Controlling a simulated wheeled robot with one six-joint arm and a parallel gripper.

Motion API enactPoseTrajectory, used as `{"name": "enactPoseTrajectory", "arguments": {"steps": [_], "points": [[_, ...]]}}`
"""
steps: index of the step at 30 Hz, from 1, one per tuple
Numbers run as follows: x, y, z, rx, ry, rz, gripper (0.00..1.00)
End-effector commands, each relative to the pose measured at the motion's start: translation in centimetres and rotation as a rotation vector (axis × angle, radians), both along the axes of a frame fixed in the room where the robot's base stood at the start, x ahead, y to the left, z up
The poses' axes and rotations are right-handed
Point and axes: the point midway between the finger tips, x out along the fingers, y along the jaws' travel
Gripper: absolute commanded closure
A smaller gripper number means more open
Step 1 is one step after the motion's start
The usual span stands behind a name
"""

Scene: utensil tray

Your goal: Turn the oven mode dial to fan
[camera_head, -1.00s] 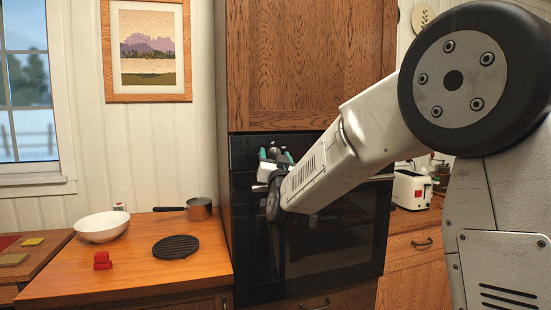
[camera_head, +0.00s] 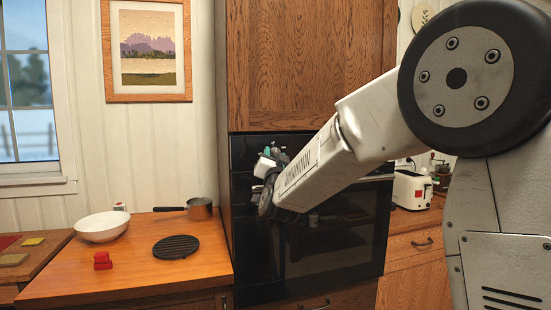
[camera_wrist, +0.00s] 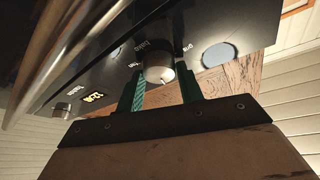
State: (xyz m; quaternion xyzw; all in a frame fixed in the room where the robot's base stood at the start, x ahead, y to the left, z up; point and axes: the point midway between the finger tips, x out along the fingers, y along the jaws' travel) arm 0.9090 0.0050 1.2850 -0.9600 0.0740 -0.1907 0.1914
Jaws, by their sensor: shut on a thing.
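The oven (camera_head: 330,240) is black and built into a wooden cabinet. In the wrist view its mode dial (camera_wrist: 158,66) is a round metallic knob with small white labels around it, partly blurred; one at its left seems to read "fan". A small pale mark shows near the dial's lower edge, but I cannot tell which label it faces. My gripper (camera_wrist: 158,80) has one green finger on each side of the dial and is shut on it. In the head view my gripper (camera_head: 274,154) is at the panel's upper left, and my wrist hides the dial.
A blue-grey disc (camera_wrist: 218,54) lies beyond the dial. The counter left of the oven holds a saucepan (camera_head: 200,208) and a bowl (camera_head: 103,226).

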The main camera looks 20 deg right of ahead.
Motion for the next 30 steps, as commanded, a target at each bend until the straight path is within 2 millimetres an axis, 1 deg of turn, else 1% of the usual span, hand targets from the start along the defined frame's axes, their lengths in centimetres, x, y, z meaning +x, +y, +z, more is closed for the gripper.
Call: {"name": "enactPoseTrajectory", "arguments": {"steps": [30], "points": [[-0.03,0.18,0.56,0.964,-0.001,0.0,0.86]]}}
